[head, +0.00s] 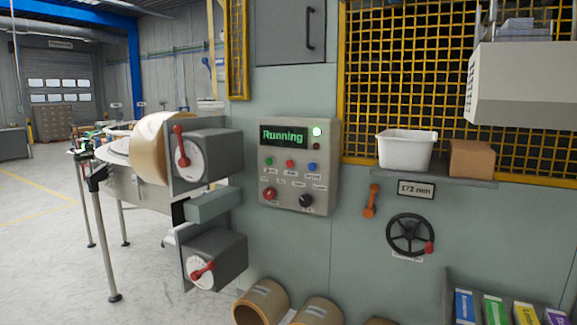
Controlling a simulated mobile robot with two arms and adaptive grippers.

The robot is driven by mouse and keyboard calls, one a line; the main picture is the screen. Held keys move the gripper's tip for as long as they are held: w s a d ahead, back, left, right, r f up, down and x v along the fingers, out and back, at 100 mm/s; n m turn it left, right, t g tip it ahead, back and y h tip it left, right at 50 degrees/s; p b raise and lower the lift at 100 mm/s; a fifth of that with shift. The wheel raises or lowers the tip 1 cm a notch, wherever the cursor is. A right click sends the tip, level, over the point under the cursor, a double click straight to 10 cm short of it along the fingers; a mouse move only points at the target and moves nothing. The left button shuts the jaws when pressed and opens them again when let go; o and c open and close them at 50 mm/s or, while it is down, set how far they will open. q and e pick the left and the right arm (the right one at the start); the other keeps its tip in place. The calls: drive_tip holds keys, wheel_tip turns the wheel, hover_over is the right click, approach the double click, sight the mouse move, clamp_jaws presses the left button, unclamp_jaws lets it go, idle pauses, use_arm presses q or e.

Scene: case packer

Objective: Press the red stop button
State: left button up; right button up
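A grey control panel (328,150) is mounted on the machine front in the middle of the head view. Its screen (284,135) reads "Running" in green, with a lit green lamp (317,132) and a dark red lamp (316,146) at its right. Below is a row of small buttons: green (269,161), red (290,164) and blue (311,167). Lower are a larger red button (269,193) and a black knob (306,200). The labels are too small to read. Neither of my grippers is in view.
Two grey boxes with red-handled dials (225,155) (228,257) jut out left of the panel. A shelf holds a white bin (405,150) and a cardboard box (472,158) at right. A handwheel (410,216) is below. Brown rolls (262,302) lie beneath the panel.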

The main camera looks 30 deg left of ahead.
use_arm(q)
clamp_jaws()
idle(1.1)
